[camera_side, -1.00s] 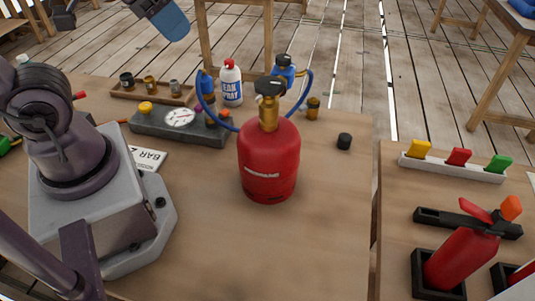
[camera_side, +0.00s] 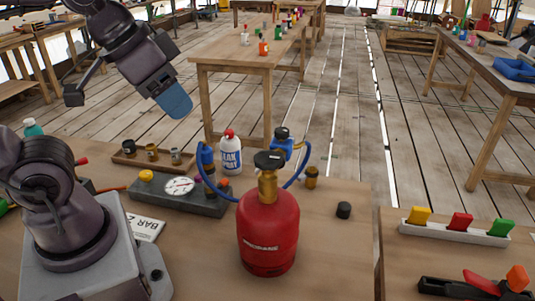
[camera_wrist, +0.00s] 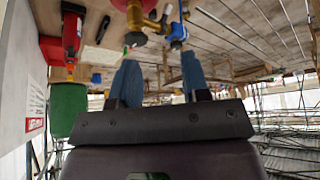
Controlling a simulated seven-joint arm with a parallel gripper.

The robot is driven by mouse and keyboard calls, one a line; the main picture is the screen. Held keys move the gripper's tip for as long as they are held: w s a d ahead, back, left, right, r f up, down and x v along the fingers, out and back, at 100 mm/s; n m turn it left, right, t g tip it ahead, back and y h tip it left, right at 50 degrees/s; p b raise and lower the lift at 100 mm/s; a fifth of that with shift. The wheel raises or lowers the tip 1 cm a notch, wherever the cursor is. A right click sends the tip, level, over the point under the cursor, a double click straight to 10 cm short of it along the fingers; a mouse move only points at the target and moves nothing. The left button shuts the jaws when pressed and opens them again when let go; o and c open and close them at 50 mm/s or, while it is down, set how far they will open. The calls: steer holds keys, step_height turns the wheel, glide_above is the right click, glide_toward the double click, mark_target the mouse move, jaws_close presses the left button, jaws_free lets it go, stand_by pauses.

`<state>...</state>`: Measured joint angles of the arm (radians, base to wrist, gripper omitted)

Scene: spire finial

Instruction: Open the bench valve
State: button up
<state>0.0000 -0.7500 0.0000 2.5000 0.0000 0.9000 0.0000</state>
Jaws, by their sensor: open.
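A red gas cylinder (camera_side: 268,232) stands upright on the wooden bench, with a brass valve (camera_side: 267,187) and a dark round cap on its top. Behind it is a blue fitting (camera_side: 282,150) with a black knob; blue hoses curve beside it. I cannot tell which of these is the bench valve. In the wrist view, the brass valve (camera_wrist: 142,22) and blue fitting (camera_wrist: 177,33) appear near the top. My gripper (camera_side: 174,104) is raised behind and left of the cylinder, apart from everything. Its two blue fingers (camera_wrist: 160,78) are open and empty.
The right bench holds a coloured-tag rack (camera_side: 455,231).

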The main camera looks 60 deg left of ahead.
steer(key=o, duration=0.6)
steer(key=shift+d+f, duration=0.15)
steer(key=shift+d, duration=0.2)
steer(key=m+t+y, duration=0.3)
steer(key=m+y, duration=1.3)
steer(key=m, duration=0.8)
glide_toward(268, 171)
steer(key=x, duration=1.2)
steer(key=shift+w+a, duration=0.15)
